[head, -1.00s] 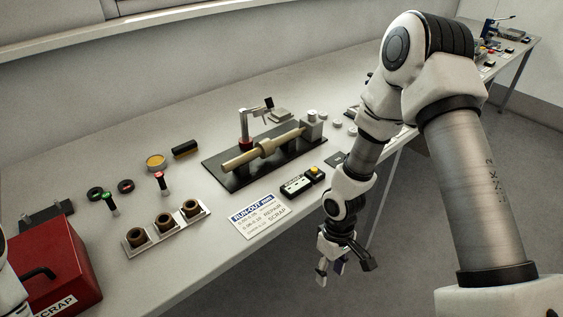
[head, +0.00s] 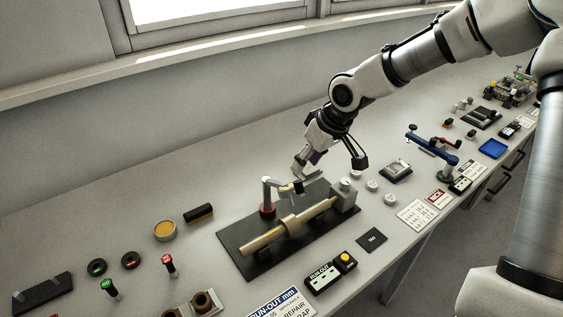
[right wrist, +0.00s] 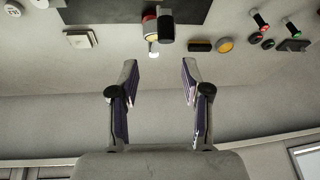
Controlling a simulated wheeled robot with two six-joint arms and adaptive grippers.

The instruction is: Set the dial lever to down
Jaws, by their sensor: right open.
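The dial (head: 290,188) hangs at the arm's end, over the pale shaft (head: 290,224). In the right wrist view a small white-tipped lever (right wrist: 153,48) sticks out beside the dark dial arm (right wrist: 166,28). My right gripper (head: 327,168) is open and empty, above and behind the dial. In its wrist view the open fingers (right wrist: 158,68) straddle the lever's line, apart from it. Whether the lever is up or down is unclear.
The run-out box with a yellow button (head: 345,259) is in front of the plate. Pale round pieces (head: 372,185) lie right of it. A yellow-topped tin (head: 165,231) and a black block (head: 198,213) are at left. Bench behind the plate is clear.

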